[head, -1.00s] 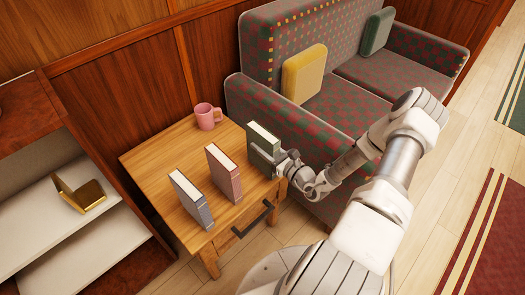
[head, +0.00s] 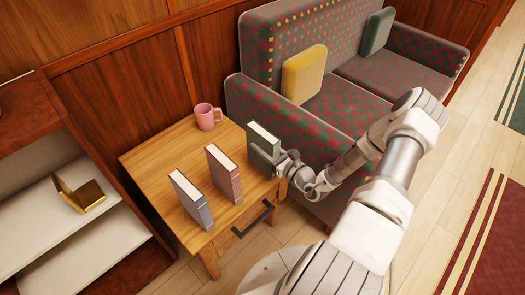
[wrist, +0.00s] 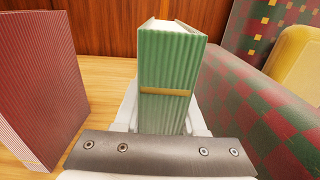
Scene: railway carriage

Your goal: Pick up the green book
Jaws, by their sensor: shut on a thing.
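The green book (head: 263,145) stands upright at the right end of a small wooden table. Its ribbed spine with a gold band fills the middle of the wrist view (wrist: 168,75). My gripper (head: 279,164) is at the book from the right, shut on it, with a pale finger on each side of the book in the wrist view. The book's lower part is hidden by my gripper, so I cannot tell whether its base touches the table.
A red book (head: 224,174) and a blue-grey book (head: 191,199) stand upright to the left on the table (head: 160,160). A pink mug (head: 208,117) stands at the back. The checked sofa (head: 300,140) is close on the right. A shelf (head: 110,225) with a gold object (head: 82,197) is at left.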

